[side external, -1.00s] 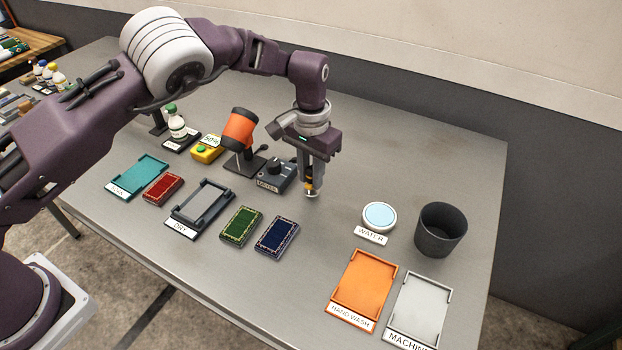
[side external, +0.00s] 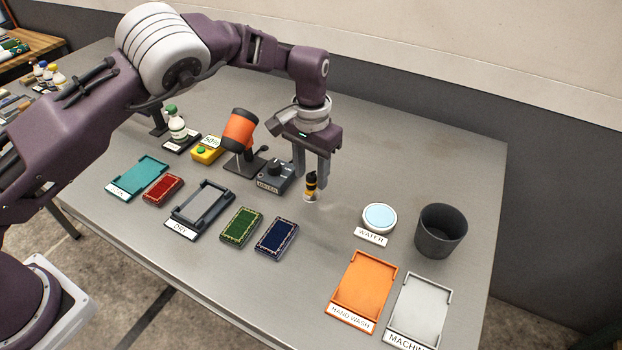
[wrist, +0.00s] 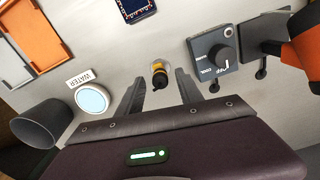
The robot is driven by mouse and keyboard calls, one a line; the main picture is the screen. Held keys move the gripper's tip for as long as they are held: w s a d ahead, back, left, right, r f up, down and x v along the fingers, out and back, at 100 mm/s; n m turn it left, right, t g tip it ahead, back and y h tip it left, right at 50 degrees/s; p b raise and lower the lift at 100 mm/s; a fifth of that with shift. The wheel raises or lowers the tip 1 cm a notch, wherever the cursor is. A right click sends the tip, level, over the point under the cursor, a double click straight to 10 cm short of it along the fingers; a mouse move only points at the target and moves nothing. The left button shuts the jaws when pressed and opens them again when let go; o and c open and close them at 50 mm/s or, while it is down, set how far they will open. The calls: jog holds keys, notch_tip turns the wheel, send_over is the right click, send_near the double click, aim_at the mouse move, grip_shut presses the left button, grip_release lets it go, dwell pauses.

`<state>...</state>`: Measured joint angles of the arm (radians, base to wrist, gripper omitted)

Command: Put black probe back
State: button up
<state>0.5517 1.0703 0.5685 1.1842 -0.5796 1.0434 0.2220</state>
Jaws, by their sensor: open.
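The black probe (side external: 311,184) has a yellow-orange band and stands upright on the bare table, with a small pale ring at its foot. My gripper (side external: 310,178) points down over it with its two fingers apart, one to each side of the probe in this view. In the wrist view, the probe (wrist: 159,73) shows between and just beyond the fingertips of my gripper (wrist: 158,84). I see no finger pressed on it. No holder marked for the probe can be made out.
A grey knob box (side external: 275,176) and an orange dryer (side external: 239,130) stand just left. Blue (side external: 276,237) and green (side external: 241,226) rugs lie in front. The water disc (side external: 380,217), dark bin (side external: 440,231), orange tray (side external: 392,277) and grey tray (side external: 445,296) are right. The table behind is clear.

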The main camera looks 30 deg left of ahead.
notch_tip(320, 180, up, 9)
notch_tip(320, 180, up, 8)
jog(key=n+h, duration=0.1)
send_over(311, 175)
jog(key=s+a, duration=0.2)
jog(key=a, duration=0.2)
jog(key=s+a+r+n+t+h, duration=0.1)
jog(key=s+a+r+t, duration=0.1)
jog(key=s+a+r, duration=0.55)
jog(key=s+a+t+y, duration=0.1)
jog(key=s, duration=1.1)
jog(key=s+a+t+y, duration=0.1)
jog(key=s+a+t, duration=0.1)
jog(key=s, duration=1.1)
jog(key=shift+s+a+f+t, duration=0.15)
jog(key=shift+f+t, duration=0.15)
jog(key=shift+f, duration=0.1)
